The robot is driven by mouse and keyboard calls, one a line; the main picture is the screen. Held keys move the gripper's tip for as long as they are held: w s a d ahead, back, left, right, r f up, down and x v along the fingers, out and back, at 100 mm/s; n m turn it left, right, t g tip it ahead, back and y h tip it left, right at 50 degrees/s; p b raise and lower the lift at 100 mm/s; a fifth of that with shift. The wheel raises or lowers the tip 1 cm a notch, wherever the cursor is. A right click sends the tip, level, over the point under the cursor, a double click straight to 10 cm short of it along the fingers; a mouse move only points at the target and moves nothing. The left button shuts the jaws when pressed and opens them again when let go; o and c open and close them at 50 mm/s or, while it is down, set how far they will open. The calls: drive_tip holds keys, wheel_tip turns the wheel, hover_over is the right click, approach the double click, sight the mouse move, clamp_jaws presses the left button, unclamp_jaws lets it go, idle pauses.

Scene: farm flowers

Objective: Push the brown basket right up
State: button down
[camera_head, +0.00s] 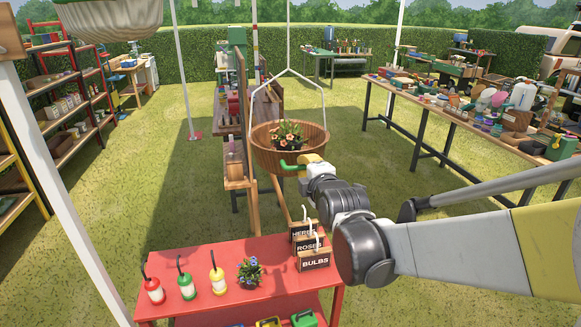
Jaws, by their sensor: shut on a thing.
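The brown basket (262,154) hangs from a thin white three-strand hanger in the middle of the head view. A plant with pink-orange flowers (287,135) sits in it. My gripper (290,165), with green and yellow parts, is at the basket's near right side, at the height of its lower wall. The fingertips point left and overlap the basket wall in the picture. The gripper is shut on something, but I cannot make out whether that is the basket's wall. The arm comes in from the right.
A red table (205,285) stands below, with small bottles, a blue-flowered plant (250,270) and signed boxes (313,258). A wooden shelf stand (236,140) is just left of the basket. A long cluttered table (450,115) runs along the right. Grass lies open between.

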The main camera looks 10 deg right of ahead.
wheel_tip(320, 180, up, 40)
drive_tip(key=p, duration=2.7)
drive_tip(key=shift+w, duration=0.1)
drive_tip(key=c, duration=1.5)
unclamp_jaws()
drive_tip(key=shift+o, duration=0.2)
drive_tip(key=shift+f, duration=0.1)
drive_tip(key=v, duration=1.2)
